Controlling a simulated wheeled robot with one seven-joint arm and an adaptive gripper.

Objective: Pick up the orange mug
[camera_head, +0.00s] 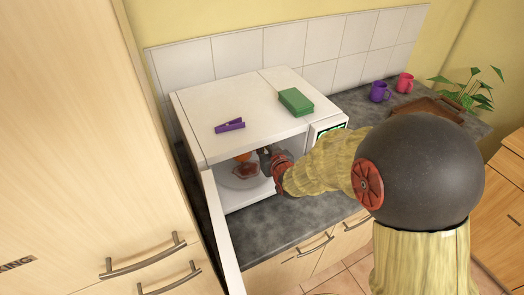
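A small orange patch, seemingly the orange mug (243,157), shows inside the white microwave (205,112), just under the front edge of its roof. Most of it is hidden by the roof, and its handle cannot be made out. My gripper (262,163) reaches into the open microwave from the right, beside the orange thing. The gripper is small and shaded, so I cannot tell whether its fingers are open or shut, or touch the mug. A pale plate (232,182) with something reddish-brown (245,171) on it lies on the microwave floor.
The microwave door (222,235) stands open at the left. A green box-like sponge (296,101) and a purple clip (230,126) lie on its roof. A purple mug (379,92), a pink mug (404,82), a brown tray (420,107) and a plant (470,90) are farther right.

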